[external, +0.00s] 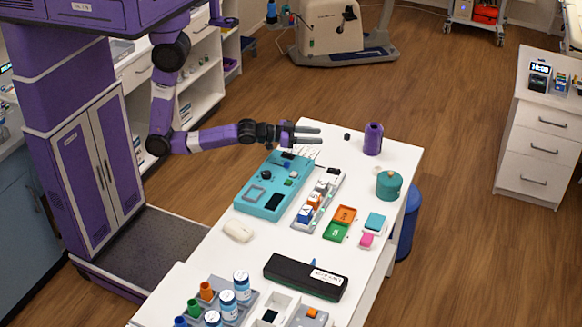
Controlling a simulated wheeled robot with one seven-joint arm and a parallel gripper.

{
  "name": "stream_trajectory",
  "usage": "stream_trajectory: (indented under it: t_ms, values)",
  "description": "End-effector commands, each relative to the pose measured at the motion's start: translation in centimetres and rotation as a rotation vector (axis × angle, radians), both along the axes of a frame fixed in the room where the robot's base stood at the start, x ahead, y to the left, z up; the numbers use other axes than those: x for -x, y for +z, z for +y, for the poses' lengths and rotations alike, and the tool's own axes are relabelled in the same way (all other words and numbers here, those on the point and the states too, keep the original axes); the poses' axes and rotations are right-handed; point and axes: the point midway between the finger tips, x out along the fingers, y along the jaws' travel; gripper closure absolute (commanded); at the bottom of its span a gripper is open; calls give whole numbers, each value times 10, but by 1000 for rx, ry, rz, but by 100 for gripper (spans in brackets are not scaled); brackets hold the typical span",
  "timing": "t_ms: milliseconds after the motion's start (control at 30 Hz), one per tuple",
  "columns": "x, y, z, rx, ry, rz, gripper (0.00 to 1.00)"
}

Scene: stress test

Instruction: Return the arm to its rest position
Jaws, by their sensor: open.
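My purple arm reaches from the column at the left out over the far end of the white table (222,262). My gripper (318,134) is open and empty. Its two fingers point to the right, above the far edge of a teal device panel (258,213). I cannot tell exactly how high it is above the table.
A purple container (373,139) and a teal lidded pot (388,185) stand on the right side of the table. A rack with small blocks (318,200), a black case (306,277) and bottles (241,286) are nearer. Shelves (196,88) stand behind my arm.

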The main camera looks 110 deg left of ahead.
Motion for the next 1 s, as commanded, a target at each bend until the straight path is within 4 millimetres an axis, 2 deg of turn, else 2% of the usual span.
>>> stream_trajectory:
  t_ms: [33,200,400,600,800,1000]
  values:
    - [13,-3,-21,-7,-44,-7,57]
    - [61,3,-82,-30,-178,-52,57]
    - [124,16,-136,-29,-294,-85,57]
    - [188,30,-171,2,-379,-77,57]
    - [244,32,-192,65,-443,0,57]
    - [278,19,-202,93,-489,98,57]
